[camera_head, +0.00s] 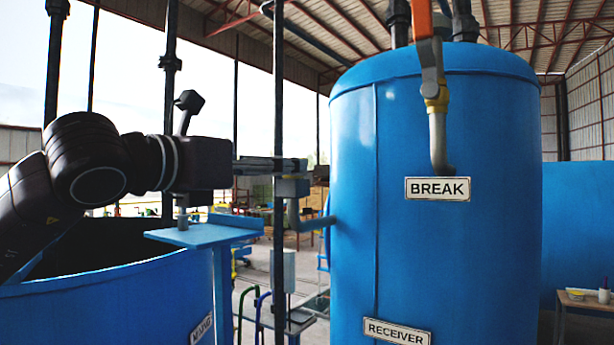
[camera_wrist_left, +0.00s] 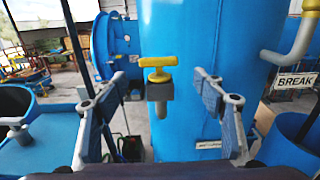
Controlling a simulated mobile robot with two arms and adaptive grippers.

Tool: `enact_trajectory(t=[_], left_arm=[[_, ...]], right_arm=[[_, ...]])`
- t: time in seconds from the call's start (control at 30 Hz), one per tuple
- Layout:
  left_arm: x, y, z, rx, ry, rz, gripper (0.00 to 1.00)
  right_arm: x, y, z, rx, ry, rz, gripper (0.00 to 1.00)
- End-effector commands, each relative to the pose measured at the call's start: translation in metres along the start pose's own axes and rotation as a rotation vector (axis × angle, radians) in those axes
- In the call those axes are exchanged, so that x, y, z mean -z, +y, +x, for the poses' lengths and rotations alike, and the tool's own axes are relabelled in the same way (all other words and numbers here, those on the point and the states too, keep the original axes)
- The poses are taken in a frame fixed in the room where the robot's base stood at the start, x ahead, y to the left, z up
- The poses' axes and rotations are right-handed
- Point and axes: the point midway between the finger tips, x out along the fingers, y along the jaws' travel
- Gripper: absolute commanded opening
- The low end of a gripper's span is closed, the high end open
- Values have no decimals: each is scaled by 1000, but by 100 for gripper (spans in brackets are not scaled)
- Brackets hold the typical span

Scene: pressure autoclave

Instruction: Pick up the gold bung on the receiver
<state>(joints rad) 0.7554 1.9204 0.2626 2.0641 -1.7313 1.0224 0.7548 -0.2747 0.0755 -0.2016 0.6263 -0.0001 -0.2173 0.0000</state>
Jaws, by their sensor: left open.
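The receiver (camera_head: 450,260) is a tall blue tank with a RECEIVER sign, right of centre in the head view. In the left wrist view, a gold T-shaped bung (camera_wrist_left: 158,70) sits on top of a grey elbow pipe (camera_wrist_left: 160,95) on the blue tank wall. In the head view the grey elbow pipe (camera_head: 310,224) shows at the receiver's left side; the bung is hidden by my gripper. My left gripper (camera_head: 292,178) is open. In the left wrist view its fingers (camera_wrist_left: 163,108) stand apart on either side of the pipe, with the bung visible between them. They hold nothing.
A blue shelf (camera_head: 190,236) with a grey stub stands below my left wrist. A dark vertical pole (camera_head: 279,100) is close to the gripper. A bent pipe (camera_head: 438,145) with an orange-handled valve comes out above the BREAK sign (camera_head: 437,189). An open blue tank (camera_head: 120,305) is at lower left.

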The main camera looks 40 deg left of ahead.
Motion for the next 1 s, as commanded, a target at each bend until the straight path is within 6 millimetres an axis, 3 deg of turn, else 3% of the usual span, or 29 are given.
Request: enact_trajectory(t=[0.37,0.6,0.73,0.9,1.0], left_arm=[[-4,1,43,3,5,-1,64],[-2,2,69,3,4,-2,64],[0,2,73,2,2,-2,64],[1,2,72,2,2,-2,64],[1,2,72,2,2,-2,53]], right_arm=[[-42,-2,-36,3,-63,0,51],[-27,2,-52,-2,-44,-1,51],[-12,4,-51,-4,-21,0,51],[-10,4,-50,-4,-18,0,51],[-14,4,-50,-3,-25,0,51]])
